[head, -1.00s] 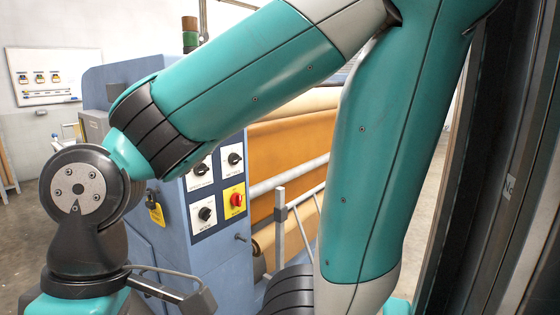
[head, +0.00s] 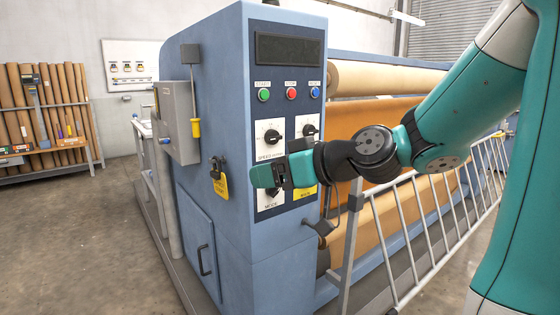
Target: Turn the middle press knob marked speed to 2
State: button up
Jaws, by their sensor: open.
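The press control panel (head: 290,115) is on the blue cabinet in the head view. A black knob (head: 271,136) sits on the upper left white plate; the small lettering under it looks like SPEED. Its pointer setting is too small to read. My gripper (head: 270,175) is in front of the panel, just below this knob, pointing left. It is open and holds nothing. It covers part of the lower plates. I cannot tell its exact distance from the panel.
Another knob (head: 309,130) is at upper right, and a lower left knob (head: 271,189) shows below my gripper. Green, red and blue buttons (head: 291,93) sit above. A yellow padlock tag (head: 220,185) hangs left. A metal railing (head: 400,235) stands right, before the rolls.

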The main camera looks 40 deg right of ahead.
jog(key=d+r+m+t+h+b, duration=0.1)
jog(key=d+m+t+h+b, duration=0.3)
jog(key=d, duration=0.9)
jog(key=t+h+p, duration=0.1)
jog(key=h+p, duration=0.1)
jog(key=p, duration=0.9)
send_near(277, 137)
jog(key=shift+n, duration=0.3)
jog(key=w+p, duration=0.7)
jog(key=w, duration=0.1)
jog(key=shift+w+a+r+p, duration=0.1)
jog(key=shift+w+a+p, duration=0.05)
jog(key=shift+w+p, duration=0.2)
jog(key=shift+w, duration=0.5)
jog(key=c, duration=0.9)
